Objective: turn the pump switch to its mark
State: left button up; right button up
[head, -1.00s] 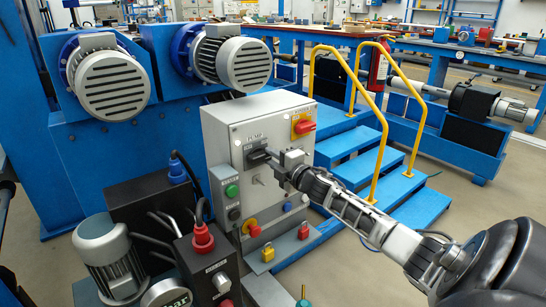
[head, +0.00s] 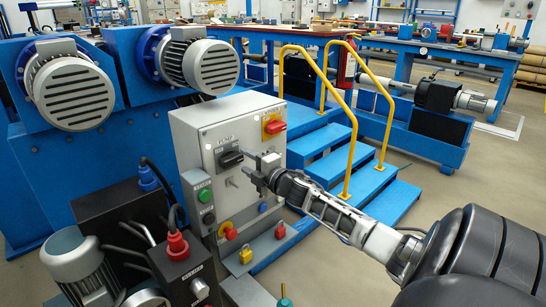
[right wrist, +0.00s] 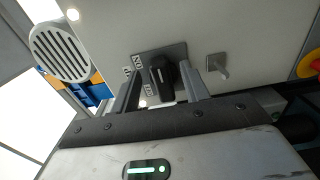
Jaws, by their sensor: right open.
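The pump switch is a black rotary knob (head: 229,158) on a dark plate, below a PUMP label on the grey control box (head: 190,130). In the right wrist view the knob (right wrist: 162,76) has a white line on it, and small labels (right wrist: 138,60) sit at its plate's left edge. I cannot read which label the line meets. My right gripper (head: 256,172) is open and empty, a little to the right of the knob in the head view and apart from it. In the right wrist view its fingers (right wrist: 160,92) appear on either side of the knob. My left gripper is not in view.
A red-and-yellow switch (head: 274,127) is at the box's upper right. A small metal toggle (right wrist: 218,66) sits beside the pump switch. A green button (head: 207,196) and a red emergency button (head: 230,233) are lower. Yellow handrails (head: 350,110) and blue steps (head: 345,170) stand right.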

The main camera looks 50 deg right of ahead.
pick_arm(q)
jog(key=p, duration=0.1)
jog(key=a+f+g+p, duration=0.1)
jog(key=p, duration=0.1)
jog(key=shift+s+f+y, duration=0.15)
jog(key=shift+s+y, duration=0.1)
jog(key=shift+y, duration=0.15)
pick_arm(e)
jog(key=s+a, duration=0.1)
jog(key=s, duration=1.3)
jog(key=shift+a, duration=0.3)
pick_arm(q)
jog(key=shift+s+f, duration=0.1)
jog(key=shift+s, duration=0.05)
